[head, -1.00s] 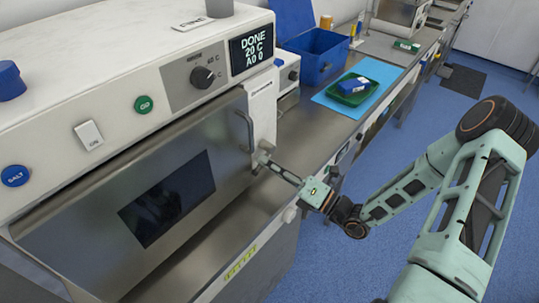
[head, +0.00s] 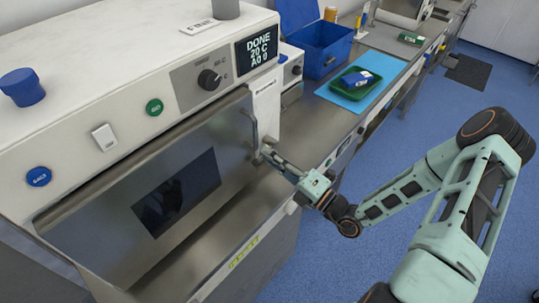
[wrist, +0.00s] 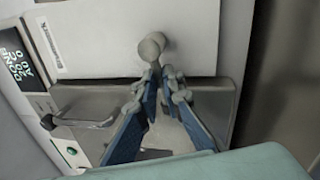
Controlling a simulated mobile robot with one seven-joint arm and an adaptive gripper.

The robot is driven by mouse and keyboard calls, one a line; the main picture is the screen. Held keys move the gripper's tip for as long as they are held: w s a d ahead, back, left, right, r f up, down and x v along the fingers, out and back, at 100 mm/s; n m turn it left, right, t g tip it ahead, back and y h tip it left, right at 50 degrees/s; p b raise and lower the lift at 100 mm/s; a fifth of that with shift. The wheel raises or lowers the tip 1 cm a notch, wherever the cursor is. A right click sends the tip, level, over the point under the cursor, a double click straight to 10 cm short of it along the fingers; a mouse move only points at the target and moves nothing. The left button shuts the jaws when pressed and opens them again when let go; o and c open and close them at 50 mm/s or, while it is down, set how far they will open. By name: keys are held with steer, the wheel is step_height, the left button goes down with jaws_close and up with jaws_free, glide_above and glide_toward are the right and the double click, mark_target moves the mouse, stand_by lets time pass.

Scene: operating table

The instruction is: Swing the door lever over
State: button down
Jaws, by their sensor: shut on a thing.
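The steam-cleaner-like machine has a steel door (head: 110,220) with a dark window on its front. The door has a bar handle (head: 252,128), also in the wrist view (wrist: 88,118). To the right of that handle is a small grey lever with a round knob (wrist: 151,46), seen clearly in the wrist view against a white panel. My gripper (wrist: 157,74) is shut on the lever just below its knob. In the head view my gripper (head: 264,154) covers most of the lever. How far the lever is turned cannot be told.
The machine's display (head: 257,48) reads DONE, 20 C. To the right, a steel counter holds a blue bin (head: 325,52) and a green tray (head: 356,86) with a blue-and-white box. Blue floor beside the counter is open.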

steer(key=c, duration=2.1)
jaws_free()
steer(key=shift+d, duration=0.1)
steer(key=v, duration=1.2)
